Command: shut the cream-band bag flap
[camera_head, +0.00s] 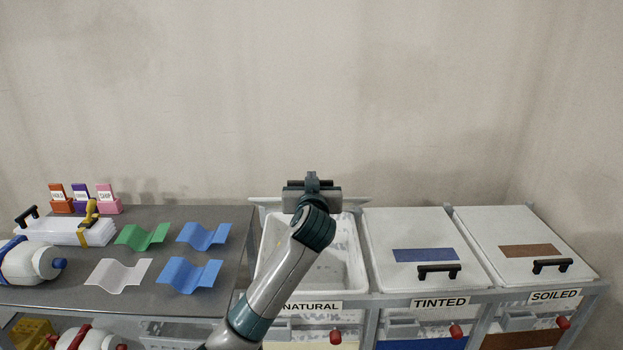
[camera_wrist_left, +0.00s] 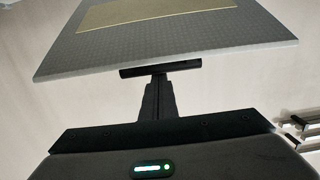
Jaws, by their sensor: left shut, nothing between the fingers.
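The cream-band bag flap stands open over the bin labelled NATURAL (camera_head: 310,306). In the head view it shows only as a thin pale edge (camera_head: 265,200), mostly hidden by my left gripper (camera_head: 312,178). In the left wrist view the flap (camera_wrist_left: 90,47) is a grey panel with a cream band (camera_wrist_left: 155,14) and a black bar handle (camera_wrist_left: 185,66) along its near edge. My left gripper (camera_wrist_left: 158,84) is shut and empty, its fingertips close to the handle. I cannot tell whether they touch. My right gripper is out of view.
The TINTED lid (camera_head: 385,228) and SOILED lid (camera_head: 485,225) lie closed to the right. A plain wall stands behind.

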